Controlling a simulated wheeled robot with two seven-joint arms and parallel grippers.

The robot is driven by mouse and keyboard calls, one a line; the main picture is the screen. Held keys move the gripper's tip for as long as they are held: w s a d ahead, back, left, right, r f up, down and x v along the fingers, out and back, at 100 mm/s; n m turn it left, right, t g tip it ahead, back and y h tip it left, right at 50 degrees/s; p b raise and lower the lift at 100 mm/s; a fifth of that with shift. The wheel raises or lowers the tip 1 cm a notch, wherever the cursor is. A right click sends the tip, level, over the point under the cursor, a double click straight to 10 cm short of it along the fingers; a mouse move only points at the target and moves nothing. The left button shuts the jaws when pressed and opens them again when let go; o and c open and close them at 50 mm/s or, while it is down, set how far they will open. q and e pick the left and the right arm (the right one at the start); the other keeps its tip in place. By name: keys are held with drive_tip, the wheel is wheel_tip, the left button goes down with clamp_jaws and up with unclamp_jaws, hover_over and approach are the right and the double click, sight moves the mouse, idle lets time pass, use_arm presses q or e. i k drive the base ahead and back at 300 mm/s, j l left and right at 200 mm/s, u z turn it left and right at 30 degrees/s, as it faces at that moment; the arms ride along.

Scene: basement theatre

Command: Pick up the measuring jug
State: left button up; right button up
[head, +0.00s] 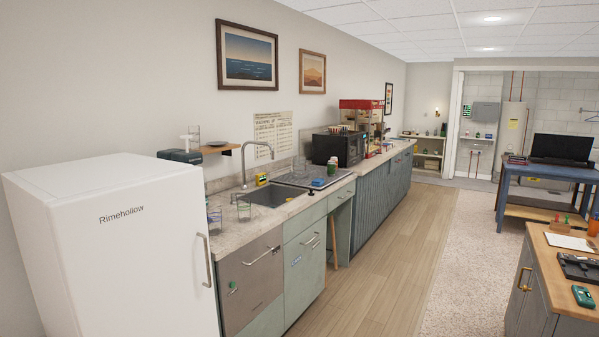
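I cannot pick out the measuring jug with certainty. A small clear vessel (244,208) stands on the counter just in front of the sink and could be it, but it is too small to tell. Another clear, upright item (194,133) stands near the wall shelf, behind the fridge. Neither of my grippers is in view.
A white fridge (115,245) fills the near left. A long counter (229,195) runs along the left wall, with a sink (268,195), drying rack, microwave (340,147) and popcorn machine. A wooden-topped cabinet (560,258) stands at right. The wood floor (375,275) between is clear.

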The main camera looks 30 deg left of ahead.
sight(298, 163)
drive_tip(key=u, duration=0.45)
drive_tip(key=i, duration=4.75)
drive_tip(key=j+u, duration=0.05)
drive_tip(key=j, duration=0.05)
